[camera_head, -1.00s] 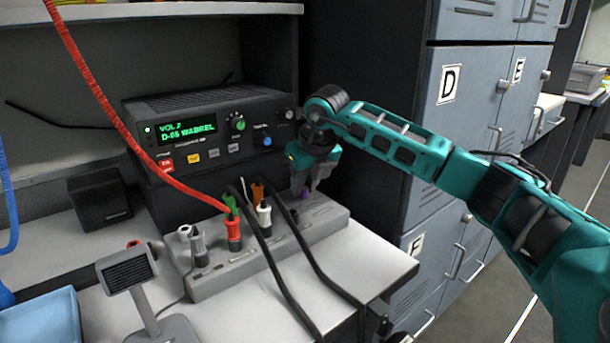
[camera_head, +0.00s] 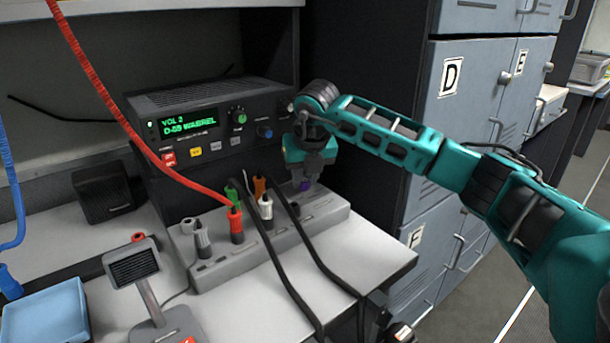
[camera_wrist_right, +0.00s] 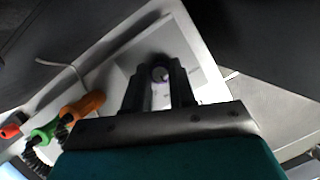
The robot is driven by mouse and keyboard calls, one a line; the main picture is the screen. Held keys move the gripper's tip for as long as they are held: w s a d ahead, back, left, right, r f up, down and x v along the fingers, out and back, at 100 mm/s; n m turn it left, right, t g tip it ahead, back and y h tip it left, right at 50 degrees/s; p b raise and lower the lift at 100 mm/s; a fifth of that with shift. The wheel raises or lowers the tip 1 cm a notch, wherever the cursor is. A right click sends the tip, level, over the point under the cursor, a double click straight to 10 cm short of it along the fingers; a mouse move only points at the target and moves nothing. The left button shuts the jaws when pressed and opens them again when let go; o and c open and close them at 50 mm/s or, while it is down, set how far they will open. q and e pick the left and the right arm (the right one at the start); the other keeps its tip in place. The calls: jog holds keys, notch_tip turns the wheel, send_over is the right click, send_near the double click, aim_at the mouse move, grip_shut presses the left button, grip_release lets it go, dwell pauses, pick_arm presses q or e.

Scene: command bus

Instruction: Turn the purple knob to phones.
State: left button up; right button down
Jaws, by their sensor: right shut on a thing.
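The purple knob (camera_head: 304,185) is on the right end of the grey panel box (camera_head: 215,276), mostly hidden under my right gripper (camera_head: 306,178). In the right wrist view the knob (camera_wrist_right: 160,73) shows between the two dark fingers of the right gripper (camera_wrist_right: 160,78). The fingers are shut on it from both sides. Its pointer and the labels around it are too small or hidden to read. My left gripper is not in view.
Red, green, white and orange plugs (camera_head: 236,224) with cables stand in the box left of the knob. Behind is a black radio (camera_head: 210,125) with a green display. A small speaker (camera_head: 102,194), a desk microphone (camera_head: 133,265) and a blue tray (camera_head: 45,315) lie left. Grey cabinets (camera_head: 470,120) stand right.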

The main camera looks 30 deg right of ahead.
jog(key=c, duration=0.9)
grip_release()
jog(key=shift+c, duration=0.2)
jog(key=p+v, duration=0.2)
jog(key=v, duration=1.1)
